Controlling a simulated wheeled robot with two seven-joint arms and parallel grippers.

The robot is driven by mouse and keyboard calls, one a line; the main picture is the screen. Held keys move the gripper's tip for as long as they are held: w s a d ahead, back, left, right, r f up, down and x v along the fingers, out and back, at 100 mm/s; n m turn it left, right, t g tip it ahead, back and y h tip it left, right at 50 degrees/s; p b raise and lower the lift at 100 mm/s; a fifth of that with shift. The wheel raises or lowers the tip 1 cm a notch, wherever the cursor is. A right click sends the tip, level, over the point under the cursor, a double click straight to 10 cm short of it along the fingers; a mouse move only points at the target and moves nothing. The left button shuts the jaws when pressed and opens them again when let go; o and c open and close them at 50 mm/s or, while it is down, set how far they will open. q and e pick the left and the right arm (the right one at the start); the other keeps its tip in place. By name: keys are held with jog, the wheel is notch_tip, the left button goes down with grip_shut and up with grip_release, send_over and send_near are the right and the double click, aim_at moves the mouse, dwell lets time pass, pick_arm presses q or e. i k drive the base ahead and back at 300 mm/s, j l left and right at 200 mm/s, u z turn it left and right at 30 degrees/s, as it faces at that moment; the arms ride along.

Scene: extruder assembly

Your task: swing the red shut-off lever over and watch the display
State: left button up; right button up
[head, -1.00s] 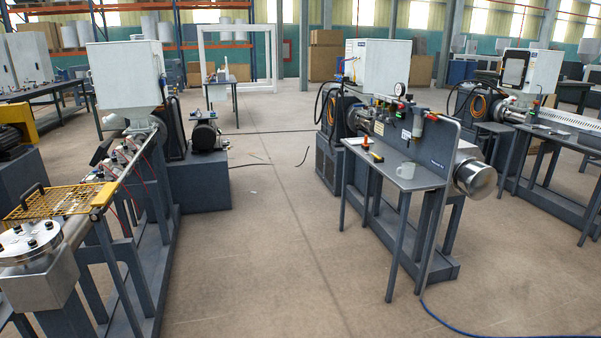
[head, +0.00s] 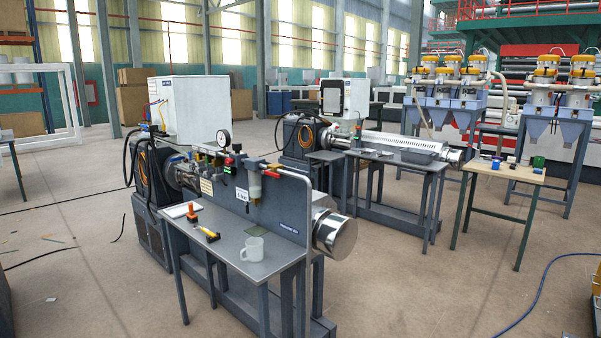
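The extruder station with a grey upright panel (head: 282,208) stands left of centre in the head view. Small red parts (head: 229,160) show at the panel's top edge; they are too small to tell which is the shut-off lever or how it is turned. A round white dial gauge (head: 223,138) stands above the panel, its reading not legible. Neither of my grippers is in view.
A grey table (head: 208,252) in front of the panel bears a white mug (head: 253,249), an orange-handled tool (head: 192,213) and a yellow tool (head: 206,231). A wooden-topped table (head: 510,172) stands right. A blue hose (head: 540,290) lies on the floor. Open floor (head: 430,300) lies front right.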

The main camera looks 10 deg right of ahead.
aim_at(268, 172)
jog(key=i+l+u, duration=0.15)
jog(key=i+l, duration=0.25)
jog(key=i, duration=0.25)
jog(key=i+l+u, duration=0.15)
jog(key=i+l, duration=0.35)
jog(key=i, duration=0.1)
